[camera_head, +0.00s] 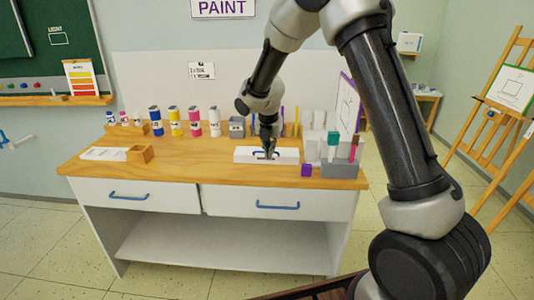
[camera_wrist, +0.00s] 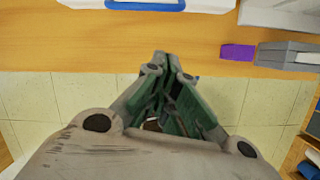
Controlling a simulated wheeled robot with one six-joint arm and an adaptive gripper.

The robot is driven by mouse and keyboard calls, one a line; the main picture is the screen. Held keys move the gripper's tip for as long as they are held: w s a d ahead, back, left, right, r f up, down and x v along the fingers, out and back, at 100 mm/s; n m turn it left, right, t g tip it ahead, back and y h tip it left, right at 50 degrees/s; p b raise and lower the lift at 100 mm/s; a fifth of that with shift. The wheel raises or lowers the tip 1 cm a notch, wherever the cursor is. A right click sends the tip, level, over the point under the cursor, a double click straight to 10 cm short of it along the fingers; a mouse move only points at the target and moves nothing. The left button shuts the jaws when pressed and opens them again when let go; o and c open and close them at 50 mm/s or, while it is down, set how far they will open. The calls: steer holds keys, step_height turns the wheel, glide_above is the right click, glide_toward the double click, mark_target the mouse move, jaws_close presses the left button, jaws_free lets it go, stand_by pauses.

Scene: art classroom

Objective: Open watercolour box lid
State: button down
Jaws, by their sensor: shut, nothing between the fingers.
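The watercolour box (camera_head: 285,156) is a flat white box on the wooden desk, right of the middle in the head view, and its lid looks closed. My gripper (camera_head: 269,154) points down at the box's middle, over its blue handle. In the wrist view my gripper (camera_wrist: 168,62) is shut and empty, its fingertips together over the desk's front strip. The box (camera_wrist: 84,3) and its blue handle (camera_wrist: 145,5) are cut off at the top edge there, apart from the fingertips. I cannot tell whether the fingers touch the box in the head view.
A purple cube (camera_head: 306,170) and a grey holder (camera_head: 340,169) stand right of the box. Several paint bottles (camera_head: 194,122) line the back. A small wooden tray (camera_head: 140,154) and paper (camera_head: 103,154) lie at left. The desk top (camera_head: 200,165) is clear between tray and box.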

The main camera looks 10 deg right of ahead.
mark_target(270, 173)
steer(key=w+f+n, duration=0.1)
steer(key=f, duration=0.2)
steer(key=w+f+n, duration=0.1)
steer(key=f, duration=0.2)
steer(key=w+f, duration=0.1)
steer(key=f, duration=0.2)
steer(key=shift+d+f+n, duration=0.3)
steer(key=shift+d+n, duration=0.05)
steer(key=shift+n, duration=0.05)
steer(key=shift+w+d+r, duration=0.1)
steer(key=shift+w+r, duration=0.3)
steer(key=shift+r, duration=0.2)
steer(key=shift+w+d+r, duration=0.1)
steer(key=shift+w+r, duration=0.25)
steer(key=shift+r, duration=0.2)
steer(key=shift+w+d+r, duration=0.1)
steer(key=shift+w+r, duration=0.25)
steer(key=shift+r, duration=0.25)
steer(key=shift+r, duration=0.15)
